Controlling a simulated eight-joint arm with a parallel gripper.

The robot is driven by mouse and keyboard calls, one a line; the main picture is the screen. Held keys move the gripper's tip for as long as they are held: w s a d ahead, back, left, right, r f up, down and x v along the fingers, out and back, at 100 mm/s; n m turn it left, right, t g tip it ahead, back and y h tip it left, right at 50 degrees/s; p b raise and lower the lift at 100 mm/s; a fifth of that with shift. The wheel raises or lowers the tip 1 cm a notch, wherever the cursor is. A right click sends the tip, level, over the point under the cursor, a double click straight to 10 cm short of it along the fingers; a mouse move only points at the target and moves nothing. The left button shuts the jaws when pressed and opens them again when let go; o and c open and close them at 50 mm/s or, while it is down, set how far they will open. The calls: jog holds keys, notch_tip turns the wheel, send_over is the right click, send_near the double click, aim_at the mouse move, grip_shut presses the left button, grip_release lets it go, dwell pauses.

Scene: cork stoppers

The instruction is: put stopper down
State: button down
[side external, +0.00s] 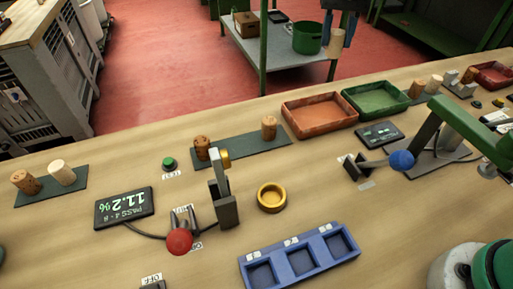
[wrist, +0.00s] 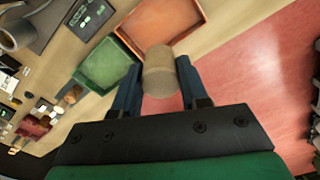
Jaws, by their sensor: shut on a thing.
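A pale tan cork stopper (wrist: 160,75) is held upright in the picture between the two blue-grey fingers of my gripper (wrist: 158,92) in the wrist view. In the side external view my gripper (side external: 338,32) is at the top, seen against the grey shelf, with the stopper (side external: 336,43) between its fingertips. The stopper is clear of the bench, and its height is hard to judge. In the wrist view it overlaps the edge of the orange tray (wrist: 190,12), with the green tray (wrist: 105,62) to its left.
The orange tray (side external: 320,112) and green tray (side external: 376,99) look empty. Other stoppers stand on dark mats (side external: 242,147). A blue three-pocket tray (side external: 342,262), brass ring (side external: 272,197), display (side external: 124,207), red-knobbed lever (side external: 179,242) and blue-knobbed lever (side external: 401,160) occupy the bench.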

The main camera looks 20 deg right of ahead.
notch_tip(320, 180, down, 15)
jog(key=shift+f, duration=0.2)
dwell(0.3)
jog(key=shift+c, duration=2.3)
grip_release()
jog(key=shift+f, duration=0.15)
